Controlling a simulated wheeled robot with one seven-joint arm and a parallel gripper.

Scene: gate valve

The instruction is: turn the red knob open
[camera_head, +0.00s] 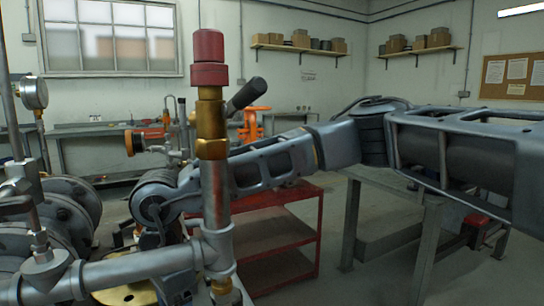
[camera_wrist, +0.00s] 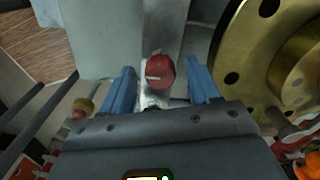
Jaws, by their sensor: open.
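A small red knob (camera_wrist: 160,70) with a pale mark on its face shows in the wrist view. It sits on a light metal fitting. My gripper (camera_wrist: 159,66) is open, its two blue fingers on the left and right of the knob. A gap shows between each finger and the knob; I cannot tell how deep the fingertips reach along it. In the head view a red cap (camera_head: 208,58) tops a brass fitting on an upright pipe; I cannot tell whether it is the same part. My gripper's fingers are not clearly visible there, behind the pipework.
A brass flange with bolt holes (camera_wrist: 258,75) is close on the right in the wrist view. The upright pipe (camera_head: 216,195) and a side pipe (camera_head: 130,270) stand in front of my wrist. A red shelf cart (camera_head: 290,232) stands behind. A pressure gauge (camera_head: 33,92) is at left.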

